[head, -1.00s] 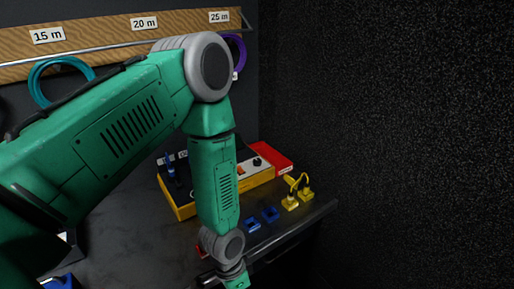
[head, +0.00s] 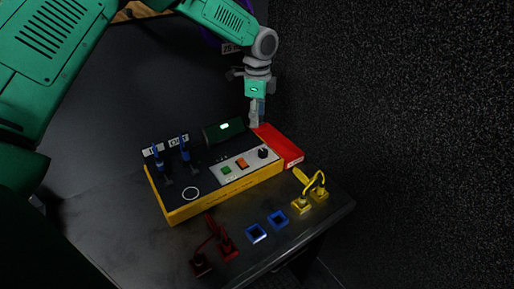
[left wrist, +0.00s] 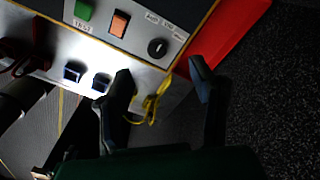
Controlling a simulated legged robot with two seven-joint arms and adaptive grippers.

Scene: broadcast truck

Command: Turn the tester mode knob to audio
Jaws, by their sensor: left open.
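The tester (head: 224,195) is a yellow-sided box with a dark top on the bench. Its pale panel bears the black round mode knob (head: 263,153), which also shows in the left wrist view (left wrist: 157,48). Small labels (left wrist: 167,23) lie above the knob; I cannot read them surely, and a small light mark shows on the knob. My left gripper (head: 256,121) is above the tester's back right, behind the knob in the head view. In the left wrist view its dark fingers (left wrist: 162,80) are apart with nothing between them, and the knob shows beyond the gap. My right gripper is not in view.
A green button (head: 226,170) and orange switch (head: 242,163) sit left of the knob. A red block (head: 280,146) adjoins the tester's right end. Blue sockets (head: 256,233), yellow plugs with a looped cable (head: 318,193) and red connectors (head: 228,248) are in front. A dark wall stands right.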

